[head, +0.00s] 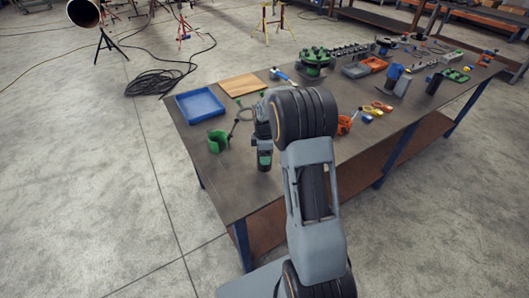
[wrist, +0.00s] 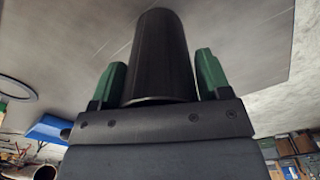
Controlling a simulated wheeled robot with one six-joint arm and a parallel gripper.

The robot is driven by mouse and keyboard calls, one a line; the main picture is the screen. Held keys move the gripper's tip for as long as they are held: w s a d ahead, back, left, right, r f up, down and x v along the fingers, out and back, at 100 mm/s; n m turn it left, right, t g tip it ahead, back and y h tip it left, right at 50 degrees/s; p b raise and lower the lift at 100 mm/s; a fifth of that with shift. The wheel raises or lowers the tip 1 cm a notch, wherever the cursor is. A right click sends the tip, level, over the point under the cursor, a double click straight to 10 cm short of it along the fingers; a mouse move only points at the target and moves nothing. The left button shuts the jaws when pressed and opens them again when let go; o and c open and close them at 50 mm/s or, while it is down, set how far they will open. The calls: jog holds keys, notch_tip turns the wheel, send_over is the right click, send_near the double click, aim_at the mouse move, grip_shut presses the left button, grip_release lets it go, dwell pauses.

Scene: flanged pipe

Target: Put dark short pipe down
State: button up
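The dark short pipe (wrist: 160,55) stands out between the two green fingers of my gripper (wrist: 160,78) in the wrist view. The fingers flank it closely on both sides and look shut on it. Its far end points at the grey tabletop (wrist: 60,40); I cannot tell whether it touches. In the head view my gripper (head: 265,154) is low over the near left part of the workbench (head: 225,185), pointing down, with a dark end below the green fingers. My arm hides part of the gripper there.
A green open-sided holder (head: 217,142) stands just left of my gripper, with a blue tray (head: 200,105) and a wooden board (head: 242,85) behind. An orange part (head: 344,125) is to the right. Bare tabletop lies in front. Farther right stands another dark cylinder (head: 434,83).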

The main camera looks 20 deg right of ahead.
jog(key=o, duration=0.3)
jog(key=shift+r, duration=0.1)
notch_tip(320, 180, up, 11)
jog(key=shift+r, duration=0.1)
jog(key=s+a+r+m+t, duration=0.2)
jog(key=s+a+r+m, duration=0.45)
jog(key=s, duration=0.45)
jog(key=s+a+f+m+t, duration=0.2)
jog(key=s+a+m, duration=0.2)
jog(key=s+m, duration=0.3)
jog(key=shift+s+f, duration=0.2)
jog(key=shift+s, duration=1.85)
